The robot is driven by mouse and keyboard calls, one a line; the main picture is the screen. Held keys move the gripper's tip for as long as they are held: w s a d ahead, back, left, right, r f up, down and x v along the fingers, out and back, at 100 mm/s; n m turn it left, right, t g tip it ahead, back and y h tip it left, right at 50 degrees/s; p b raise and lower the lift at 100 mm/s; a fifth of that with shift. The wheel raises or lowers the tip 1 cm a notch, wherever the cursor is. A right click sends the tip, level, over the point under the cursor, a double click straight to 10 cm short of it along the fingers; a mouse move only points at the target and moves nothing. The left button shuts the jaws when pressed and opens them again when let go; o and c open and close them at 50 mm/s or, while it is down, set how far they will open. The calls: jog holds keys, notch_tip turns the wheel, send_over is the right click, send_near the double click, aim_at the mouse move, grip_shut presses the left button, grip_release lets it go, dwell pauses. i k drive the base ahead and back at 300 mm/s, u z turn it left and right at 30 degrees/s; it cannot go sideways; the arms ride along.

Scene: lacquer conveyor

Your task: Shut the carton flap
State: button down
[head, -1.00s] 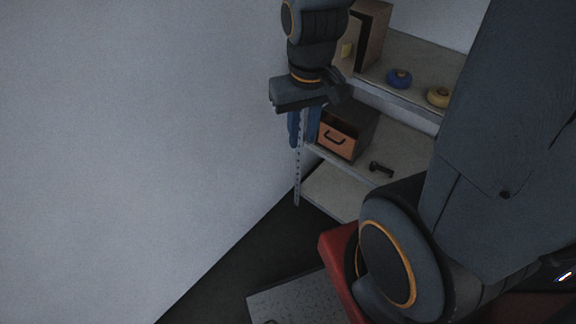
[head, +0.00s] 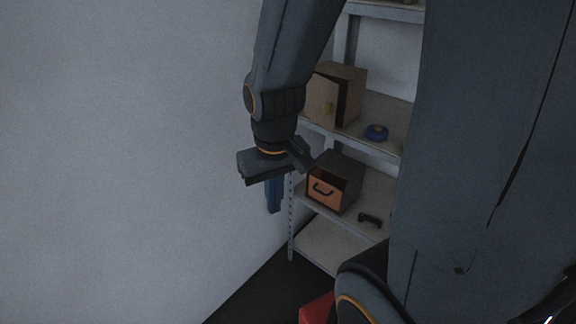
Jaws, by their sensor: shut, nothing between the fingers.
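The carton is a brown box (head: 352,78) on the upper shelf, right of my arm. Its front flap (head: 318,98) carries a small yellow knob (head: 327,108). A dark gap shows between the flap and the box on the right, so the flap stands ajar.
A dark box with an orange front drawer and handle (head: 324,190) stands on the shelf below, beside a black handle-like object (head: 370,220). A blue round object (head: 376,132) sits right of the carton. A pale wall (head: 120,150) lies left.

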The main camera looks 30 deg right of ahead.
aim_at(322, 96)
jog(key=k, duration=0.5)
jog(key=u, duration=0.95)
jog(key=i, duration=0.7)
jog(key=z, duration=0.95)
